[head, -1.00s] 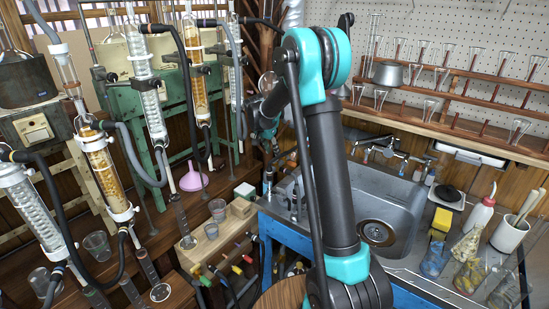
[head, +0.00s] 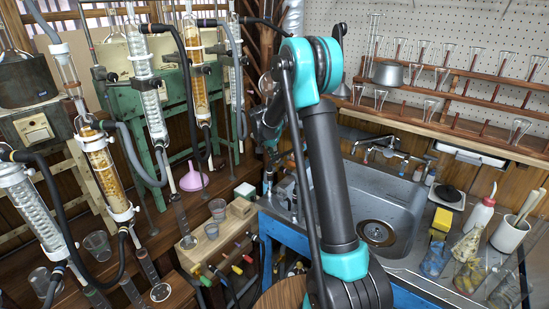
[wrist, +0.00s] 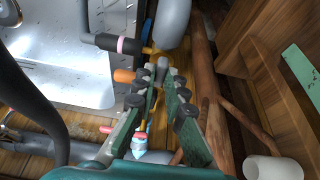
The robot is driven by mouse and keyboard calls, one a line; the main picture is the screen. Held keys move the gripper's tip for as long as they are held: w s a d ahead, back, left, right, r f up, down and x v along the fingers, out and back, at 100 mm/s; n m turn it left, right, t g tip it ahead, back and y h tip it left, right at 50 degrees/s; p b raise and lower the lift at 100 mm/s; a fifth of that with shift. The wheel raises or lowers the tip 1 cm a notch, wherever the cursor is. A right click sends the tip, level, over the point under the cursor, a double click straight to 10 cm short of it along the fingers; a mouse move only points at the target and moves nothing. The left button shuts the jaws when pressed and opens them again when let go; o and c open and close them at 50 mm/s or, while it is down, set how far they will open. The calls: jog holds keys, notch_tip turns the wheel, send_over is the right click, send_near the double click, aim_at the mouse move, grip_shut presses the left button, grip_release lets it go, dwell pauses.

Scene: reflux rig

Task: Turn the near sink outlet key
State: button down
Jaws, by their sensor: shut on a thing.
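In the wrist view my gripper (wrist: 170,72) reaches toward the pipework beside the metal sink (wrist: 62,62). Its two dark green fingers come close together at the tips, around a small orange key (wrist: 125,76). The orange end shows left of the fingertips; the rest is hidden by them. A brass fitting (wrist: 150,50) and a black hose end with a pink band (wrist: 118,43) lie just beyond the tips. In the head view the sink (head: 400,217) shows, but my arm hides most of the gripper and I cannot make out the key.
A thick grey pipe (wrist: 173,22) stands beyond the fingertips. A dark hose (wrist: 35,110) curves at the left. A white cylinder (wrist: 273,168) is at the lower right of the wrist view. Glass condensers (head: 105,170) stand left of my arm, and a yellow sponge (head: 440,220) lies right of the sink.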

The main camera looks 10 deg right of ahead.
jog(key=shift+n, duration=0.3)
jog(key=n, duration=0.1)
jog(key=n+y, duration=0.1)
jog(key=n+t, duration=0.1)
jog(key=n, duration=0.1)
jog(key=shift+s+d+y, duration=0.15)
jog(key=shift+d+y, duration=0.1)
jog(key=shift+y, duration=0.05)
jog(key=n+y, duration=0.1)
jog(key=n, duration=0.3)
jog(key=shift+d+n+y, duration=0.15)
jog(key=shift+n+y, duration=0.25)
jog(key=n+y, duration=0.1)
jog(key=n, duration=0.3)
jog(key=shift+d+n+y, duration=0.15)
jog(key=shift+n+y, duration=0.15)
jog(key=shift+y, duration=0.1)
jog(key=shift+d+n+g+y, duration=0.1)
jog(key=shift+n+g+y, duration=0.2)
jog(key=shift+n, duration=0.8)
jog(key=shift+n+g+y, duration=0.2)
jog(key=shift+n+y, duration=0.2)
jog(key=shift+n, duration=0.7)
jog(key=c, duration=1.6)
grip_release()
